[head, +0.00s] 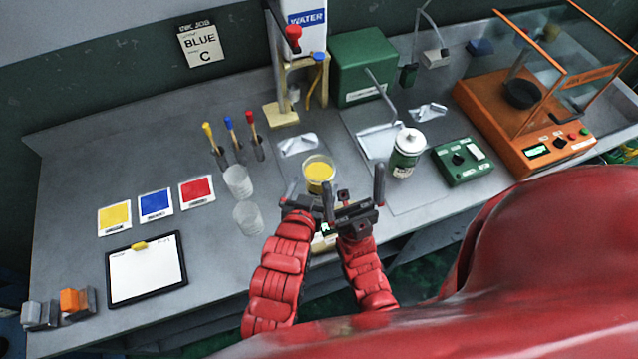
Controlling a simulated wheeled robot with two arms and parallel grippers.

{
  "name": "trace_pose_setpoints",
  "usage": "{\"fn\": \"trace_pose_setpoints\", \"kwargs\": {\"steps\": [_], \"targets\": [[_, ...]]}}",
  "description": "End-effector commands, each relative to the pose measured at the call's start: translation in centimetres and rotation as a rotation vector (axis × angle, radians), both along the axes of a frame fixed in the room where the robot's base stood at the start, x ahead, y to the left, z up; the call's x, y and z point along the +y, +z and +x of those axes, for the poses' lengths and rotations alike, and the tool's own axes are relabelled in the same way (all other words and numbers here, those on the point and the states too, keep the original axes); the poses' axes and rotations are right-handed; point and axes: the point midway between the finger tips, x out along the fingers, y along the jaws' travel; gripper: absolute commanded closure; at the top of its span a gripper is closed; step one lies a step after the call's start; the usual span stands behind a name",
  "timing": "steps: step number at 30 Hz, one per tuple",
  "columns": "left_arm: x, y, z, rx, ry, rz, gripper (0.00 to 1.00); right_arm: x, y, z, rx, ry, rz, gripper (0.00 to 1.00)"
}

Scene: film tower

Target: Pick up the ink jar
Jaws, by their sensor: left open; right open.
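A clear open jar of yellow ink (319,174) stands upright on the grey bench, just beyond my grippers. My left gripper (309,193) is open at the near side of this jar, with its fingers overlapping the jar's lower edge in the picture. I cannot tell whether they touch it. My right gripper (361,184) is open and empty, to the right of the jar and close beside the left gripper. A white-lidded jar with a green label (405,153) stands farther right, apart from both grippers.
Clear cups (238,182) and colour-handled tools (230,135) stand left of the ink. Colour cards (155,204) and a clipboard (146,268) lie farther left. A green device (463,161) and an orange balance (535,135) are right. A water dispenser (305,40) stands behind.

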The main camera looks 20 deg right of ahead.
Motion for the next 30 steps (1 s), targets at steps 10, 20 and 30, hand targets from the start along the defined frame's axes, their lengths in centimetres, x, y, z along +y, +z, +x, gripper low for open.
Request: {"fn": "trace_pose_setpoints", "kwargs": {"steps": [10, 20, 30], "targets": [[-1.7, -1.4, 2.4, 0.001, 0.001, 0.001, 0.0, 0.0, 2.5, 0.0, 0.0, 0.0, 0.0, 0.0], [-2.6, -2.5, 3.8, 0.0, 0.0, -0.001, 0.0, 0.0, 3.0, 0.0, 0.0, 0.0, 0.0, 0.0], [-2.6, -2.5, 3.8, 0.0, 0.0, -0.001, 0.34, 0.0, 2.9, 0.0, 0.0, 0.0, 0.0, 0.0]]}}
